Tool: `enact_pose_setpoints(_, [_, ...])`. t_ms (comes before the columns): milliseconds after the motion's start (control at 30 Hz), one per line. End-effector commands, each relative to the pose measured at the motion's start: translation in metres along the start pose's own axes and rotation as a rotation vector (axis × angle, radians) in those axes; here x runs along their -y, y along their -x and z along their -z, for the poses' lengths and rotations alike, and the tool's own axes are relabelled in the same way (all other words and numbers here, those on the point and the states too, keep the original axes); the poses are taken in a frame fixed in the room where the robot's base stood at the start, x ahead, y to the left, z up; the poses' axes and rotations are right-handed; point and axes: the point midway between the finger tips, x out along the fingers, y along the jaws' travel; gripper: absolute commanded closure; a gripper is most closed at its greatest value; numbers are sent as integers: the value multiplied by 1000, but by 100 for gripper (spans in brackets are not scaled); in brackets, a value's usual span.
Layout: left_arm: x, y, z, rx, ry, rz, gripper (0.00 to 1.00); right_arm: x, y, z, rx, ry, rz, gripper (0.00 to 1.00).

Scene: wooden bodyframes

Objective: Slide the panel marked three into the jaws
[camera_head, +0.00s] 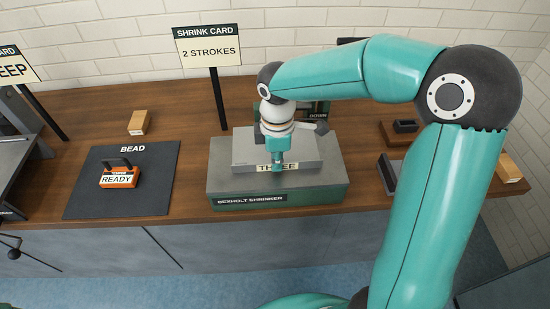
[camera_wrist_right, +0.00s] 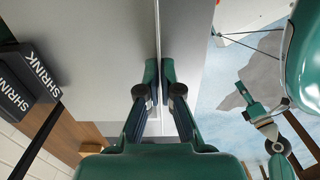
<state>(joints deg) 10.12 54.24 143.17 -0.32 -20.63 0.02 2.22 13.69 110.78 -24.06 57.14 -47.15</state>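The panel marked three (camera_head: 246,147) is a flat grey sheet with a THREE label at its front edge. It lies over the grey top of the shrinker base (camera_head: 325,181). My right gripper (camera_head: 277,166) points down at the panel's front edge, partly covering the label. In the right wrist view, the fingers (camera_wrist_right: 160,78) are close together on both sides of the panel's thin upright edge (camera_wrist_right: 156,45). The shrinker's green head (camera_head: 318,109) stands behind the panel. My right arm and gripper hide part of it, and I cannot make out the jaws. My left gripper is not identifiable.
A shrink card reading 2 strokes (camera_head: 208,46) stands on a post behind left. A black bead mat (camera_head: 85,199) carries an orange READY block (camera_head: 118,177). Wooden blocks (camera_head: 139,122) lie nearby. Bare bench top lies between the mat and the shrinker.

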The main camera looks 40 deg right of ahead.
Motion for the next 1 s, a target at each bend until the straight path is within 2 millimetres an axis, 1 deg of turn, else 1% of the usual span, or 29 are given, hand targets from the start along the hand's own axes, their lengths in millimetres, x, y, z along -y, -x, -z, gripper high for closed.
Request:
enact_pose_setpoints(700, [-3, 9, 0, 0, 0, 0, 29, -22, 1, 0, 0, -1, -1, 100])
enact_pose_setpoints(767, [-3, 9, 0, 0, 0, 0, 29, -22, 0, 0, -1, 0, -2, 91])
enact_pose_setpoints(900, [-3, 9, 0, 0, 0, 0, 29, -22, 0, 0, -1, 0, -2, 67])
enact_pose_setpoints(933, [-3, 9, 0, 0, 0, 0, 29, -22, 0, 0, 0, 0, -2, 65])
enact_pose_setpoints(1000, [-3, 9, 0, 0, 0, 0, 29, -22, 0, 0, 0, 0, -1, 65])
